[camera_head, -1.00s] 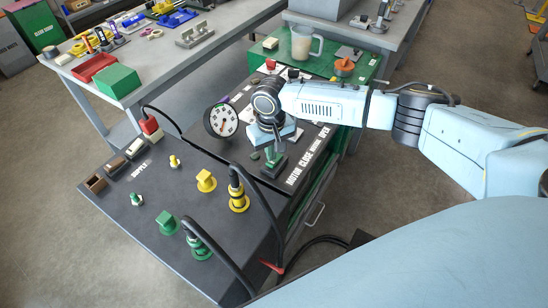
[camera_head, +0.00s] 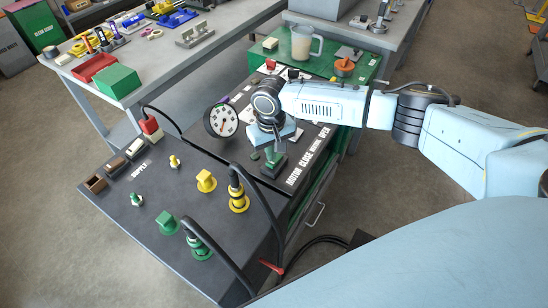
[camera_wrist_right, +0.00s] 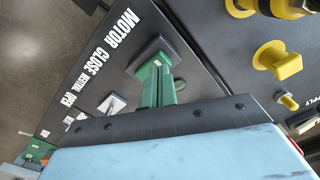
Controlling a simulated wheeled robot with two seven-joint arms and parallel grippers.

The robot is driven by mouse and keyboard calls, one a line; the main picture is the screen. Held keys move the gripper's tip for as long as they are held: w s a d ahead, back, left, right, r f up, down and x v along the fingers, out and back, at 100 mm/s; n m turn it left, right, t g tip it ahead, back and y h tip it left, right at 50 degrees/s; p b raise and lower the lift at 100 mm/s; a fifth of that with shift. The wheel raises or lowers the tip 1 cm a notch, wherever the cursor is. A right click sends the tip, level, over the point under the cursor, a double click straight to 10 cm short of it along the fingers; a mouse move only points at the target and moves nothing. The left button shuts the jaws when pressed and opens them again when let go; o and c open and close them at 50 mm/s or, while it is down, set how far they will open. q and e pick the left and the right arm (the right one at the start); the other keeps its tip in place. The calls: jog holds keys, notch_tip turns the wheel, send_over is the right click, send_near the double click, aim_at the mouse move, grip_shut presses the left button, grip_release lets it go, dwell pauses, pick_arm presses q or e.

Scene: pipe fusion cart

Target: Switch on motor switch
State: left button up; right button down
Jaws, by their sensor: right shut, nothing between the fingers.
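The motor switch (camera_head: 273,163) is a green lever block on a dark square base, beside the white MOTOR lettering on the black panel. It also shows in the right wrist view (camera_wrist_right: 154,82), partly covered by my gripper body. My right gripper (camera_head: 275,146) is shut and empty, pointing down right over the switch. Its fingertips are mostly hidden, so I cannot tell whether they touch the lever. My left gripper is out of view.
A round gauge (camera_head: 221,120) stands left of my right gripper. Yellow knobs (camera_head: 206,181), green knobs (camera_head: 167,223) and black cables with coloured plugs (camera_head: 239,201) fill the near panel. A clear jug (camera_head: 304,43) stands on the green top behind.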

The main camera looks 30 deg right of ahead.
aim_at(272, 163)
jog(key=shift+f+b, duration=0.35)
jog(key=shift+f, duration=0.65)
dwell(0.9)
notch_tip(272, 163, up, 7)
jog(key=p, duration=0.8)
jog(key=shift+p, duration=0.35)
jog(key=shift+s, duration=0.1)
